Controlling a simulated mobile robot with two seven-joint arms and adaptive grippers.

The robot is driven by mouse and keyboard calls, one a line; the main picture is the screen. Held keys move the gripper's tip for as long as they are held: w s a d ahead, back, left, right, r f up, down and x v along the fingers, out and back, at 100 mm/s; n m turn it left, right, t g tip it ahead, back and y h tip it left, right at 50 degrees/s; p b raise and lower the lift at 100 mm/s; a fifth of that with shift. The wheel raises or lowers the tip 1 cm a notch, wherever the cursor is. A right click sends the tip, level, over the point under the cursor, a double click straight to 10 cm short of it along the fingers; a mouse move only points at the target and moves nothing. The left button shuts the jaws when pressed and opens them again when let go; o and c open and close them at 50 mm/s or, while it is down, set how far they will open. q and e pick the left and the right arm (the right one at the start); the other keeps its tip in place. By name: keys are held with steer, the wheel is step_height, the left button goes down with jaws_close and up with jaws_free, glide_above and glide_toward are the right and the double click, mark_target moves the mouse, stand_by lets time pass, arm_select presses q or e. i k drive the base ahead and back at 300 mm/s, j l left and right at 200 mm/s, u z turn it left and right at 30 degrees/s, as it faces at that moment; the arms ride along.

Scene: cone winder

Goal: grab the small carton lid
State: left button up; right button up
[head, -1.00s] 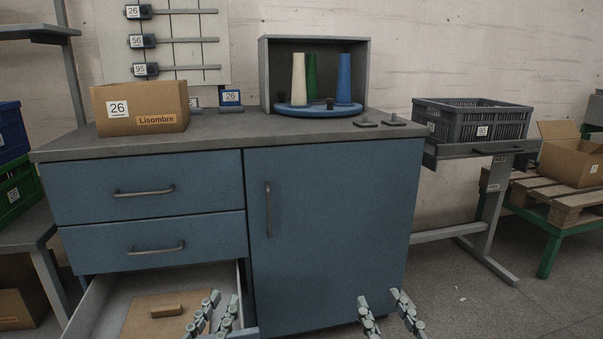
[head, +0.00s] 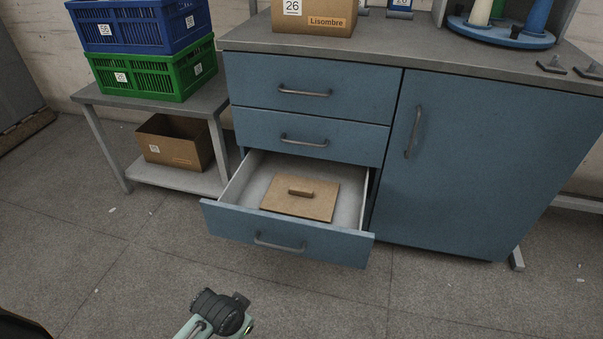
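The small carton lid (head: 282,207) is a flat brown cardboard panel with a raised block handle (head: 300,187) on top. It lies flat inside the open bottom drawer (head: 230,220) of the blue cabinet, with the handle facing up. Bare drawer floor shows around it. Neither gripper's fingers show in this view. Only a dark joint and pale green link of one of my arms show at the bottom, in front of the drawer and apart from it.
The blue cabinet (head: 480,160) has two shut drawers above and a shut door. A carton (head: 310,14) stands on its top. At left, a grey table (head: 150,100) bears green (head: 160,82) and blue (head: 140,30) crates; an open carton (head: 175,142) sits below. Floor before the drawer is clear.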

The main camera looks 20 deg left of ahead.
mark_target(300, 197)
steer(key=u, duration=0.95)
